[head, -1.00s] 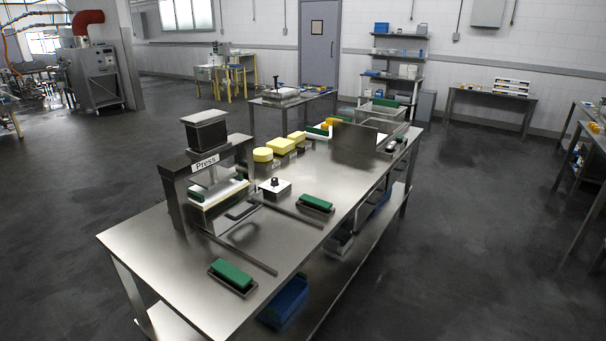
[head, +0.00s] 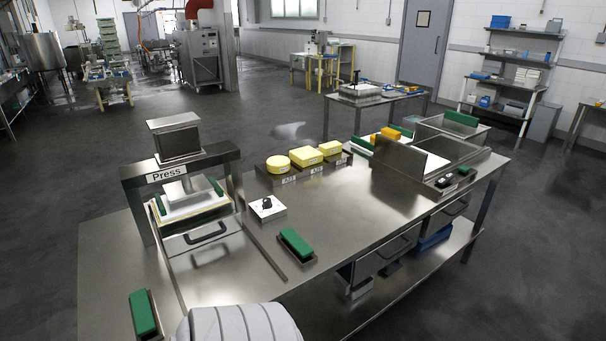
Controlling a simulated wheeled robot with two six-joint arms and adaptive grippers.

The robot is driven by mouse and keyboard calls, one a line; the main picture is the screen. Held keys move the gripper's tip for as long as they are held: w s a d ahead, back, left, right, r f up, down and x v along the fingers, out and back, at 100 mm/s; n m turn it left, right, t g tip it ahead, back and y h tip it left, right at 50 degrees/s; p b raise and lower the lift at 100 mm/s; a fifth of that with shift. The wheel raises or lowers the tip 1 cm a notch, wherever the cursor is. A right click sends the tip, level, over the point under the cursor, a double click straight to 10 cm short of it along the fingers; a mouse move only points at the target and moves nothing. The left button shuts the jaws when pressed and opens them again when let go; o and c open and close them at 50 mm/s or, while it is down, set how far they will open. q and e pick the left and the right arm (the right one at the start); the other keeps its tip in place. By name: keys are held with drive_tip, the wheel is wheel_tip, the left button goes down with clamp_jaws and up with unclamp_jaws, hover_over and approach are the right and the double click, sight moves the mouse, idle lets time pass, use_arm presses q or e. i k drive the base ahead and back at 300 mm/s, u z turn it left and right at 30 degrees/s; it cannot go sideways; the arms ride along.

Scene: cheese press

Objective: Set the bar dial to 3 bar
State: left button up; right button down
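The bar dial is a small white box with a black knob (head: 267,204) on top. It sits on the steel table (head: 350,225), just right of the press (head: 180,170). The markings on the dial are too small to read, so I cannot tell its setting. Neither of my grippers shows in the head view. A pale rounded part of my own body shows at the bottom edge.
Yellow cheese blocks (head: 305,156) stand in a row behind the dial. A green block (head: 295,242) in a small tray lies in front of it, and another green block (head: 144,312) lies at the front left. An upright steel panel (head: 398,165) stands to the right.

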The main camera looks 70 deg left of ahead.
sight(267, 203)
drive_tip(key=u, duration=0.25)
drive_tip(key=i, duration=1.05)
drive_tip(key=u, duration=1.45)
drive_tip(key=i, duration=0.85)
drive_tip(key=u, duration=0.75)
